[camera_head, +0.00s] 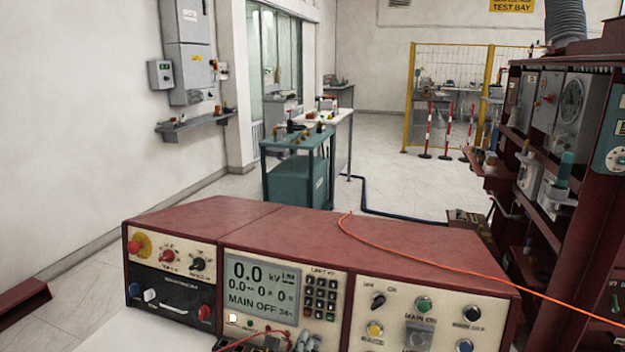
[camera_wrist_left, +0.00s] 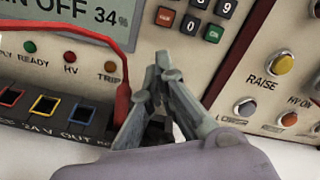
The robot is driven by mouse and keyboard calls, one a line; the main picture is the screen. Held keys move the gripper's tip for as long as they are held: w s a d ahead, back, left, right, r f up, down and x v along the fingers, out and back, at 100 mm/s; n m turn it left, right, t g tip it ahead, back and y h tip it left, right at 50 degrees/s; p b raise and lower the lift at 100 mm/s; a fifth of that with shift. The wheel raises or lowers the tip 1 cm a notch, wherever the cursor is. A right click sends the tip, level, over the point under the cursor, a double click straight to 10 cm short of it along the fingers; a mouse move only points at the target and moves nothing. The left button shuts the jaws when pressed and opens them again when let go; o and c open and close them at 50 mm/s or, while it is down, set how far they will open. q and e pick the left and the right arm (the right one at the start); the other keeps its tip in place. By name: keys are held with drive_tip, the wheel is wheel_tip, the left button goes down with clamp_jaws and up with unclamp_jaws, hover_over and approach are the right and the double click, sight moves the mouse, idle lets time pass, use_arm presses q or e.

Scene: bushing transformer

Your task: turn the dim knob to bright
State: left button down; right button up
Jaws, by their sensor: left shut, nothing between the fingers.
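The red console (camera_head: 300,240) fills the lower part of the head view. A black selector knob (camera_head: 378,300) sits on its right cream panel; its lettering is too small to read, so I cannot tell whether it is the dim knob. Other knobs on the left panel are red (camera_head: 167,256) and black (camera_head: 197,264). My left gripper (camera_head: 304,338) is low in front of the console, below the keypad. In the left wrist view its fingertips (camera_wrist_left: 163,62) are together and empty, near the panel between the display and the RAISE button (camera_wrist_left: 280,63). My right gripper is not seen.
The console display (camera_head: 262,290) reads 0.0 kV and MAIN OFF. A red lead (camera_wrist_left: 122,85) hangs close beside my left fingers, by coloured sockets (camera_wrist_left: 45,104). An orange cable (camera_head: 430,262) crosses the console top. A dark red rack (camera_head: 590,200) stands at right.

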use_arm(q)
drive_tip(key=shift+w+d, duration=0.1)
drive_tip(key=shift+w, duration=0.15)
drive_tip(key=shift+r, duration=0.2)
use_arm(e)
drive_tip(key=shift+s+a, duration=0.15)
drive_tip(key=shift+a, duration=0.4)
use_arm(q)
drive_tip(key=shift+s+d+f, duration=0.1)
drive_tip(key=shift+f, duration=0.1)
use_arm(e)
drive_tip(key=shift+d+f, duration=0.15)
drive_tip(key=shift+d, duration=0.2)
use_arm(q)
drive_tip(key=shift+d, duration=0.1)
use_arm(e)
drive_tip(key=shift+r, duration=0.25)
use_arm(q)
drive_tip(key=shift+s+d+p, duration=0.1)
drive_tip(key=shift+d+p, duration=0.1)
drive_tip(key=shift+p, duration=0.5)
drive_tip(key=shift+d+p, duration=0.3)
drive_tip(key=shift+p, duration=0.3)
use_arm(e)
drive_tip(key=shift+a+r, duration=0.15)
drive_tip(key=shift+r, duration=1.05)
use_arm(q)
drive_tip(key=shift+d, duration=0.1)
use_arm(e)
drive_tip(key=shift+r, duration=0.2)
